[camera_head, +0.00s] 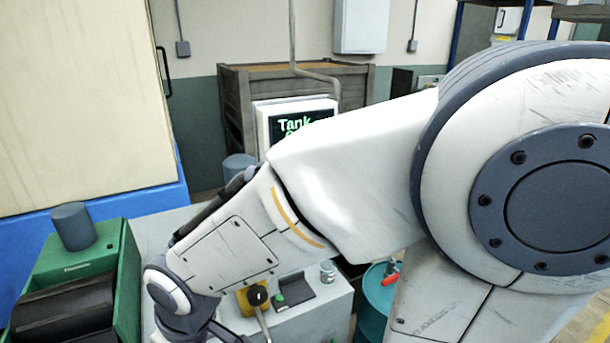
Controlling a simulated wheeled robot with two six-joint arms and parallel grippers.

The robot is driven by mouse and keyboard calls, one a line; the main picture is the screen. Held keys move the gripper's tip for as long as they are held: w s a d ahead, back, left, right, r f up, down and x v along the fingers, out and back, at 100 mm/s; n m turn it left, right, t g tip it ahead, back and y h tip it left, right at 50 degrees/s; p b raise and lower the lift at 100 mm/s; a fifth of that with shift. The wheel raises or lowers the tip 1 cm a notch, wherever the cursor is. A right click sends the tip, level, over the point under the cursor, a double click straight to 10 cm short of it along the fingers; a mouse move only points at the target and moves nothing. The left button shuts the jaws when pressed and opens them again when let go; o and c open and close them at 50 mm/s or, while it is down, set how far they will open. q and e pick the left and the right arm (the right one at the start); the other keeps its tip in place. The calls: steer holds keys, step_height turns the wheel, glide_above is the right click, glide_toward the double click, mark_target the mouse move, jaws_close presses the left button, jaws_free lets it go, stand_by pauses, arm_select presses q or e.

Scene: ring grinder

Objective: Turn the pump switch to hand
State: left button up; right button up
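A yellow switch box (246,303) with a round black knob (257,295) sits on the pale bench, just right of my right arm's wrist. A light metal rod slopes down from near the knob to the bottom edge. I cannot read any positions on the switch. My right arm comes in from the right and crosses most of the picture. Its wrist is at the lower left, and its fingers are out of the picture below. My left gripper is not in view.
A dark box with a green button (279,299) and a small jar (327,272) stand on the bench (318,318). A green machine (128,275) is at left. A teal drum (374,302) with a red-handled part (391,279) is at right. A "Tank" screen (292,124) stands behind.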

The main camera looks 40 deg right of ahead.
steer(key=w+d+r+m+t+h+b, duration=0.25)
steer(key=w+d+m+t, duration=0.4)
steer(key=w+d, duration=1.25)
steer(key=s+d+r+m+t+h+b, duration=0.1)
steer(key=d+r+t, duration=0.25)
steer(key=d, duration=0.65)
steer(key=s+d+r+m+t+h, duration=0.15)
steer(key=d+t, duration=0.25)
steer(key=d, duration=0.5)
steer(key=shift+n, duration=0.4)
steer(key=x, duration=0.3)
steer(key=p+x, duration=0.1)
steer(key=x, duration=0.2)
steer(key=p+x, duration=0.1)
steer(key=x, duration=0.2)
steer(key=shift+w+d+r, duration=0.25)
steer(key=shift+d+r, duration=0.15)
jaws_close()
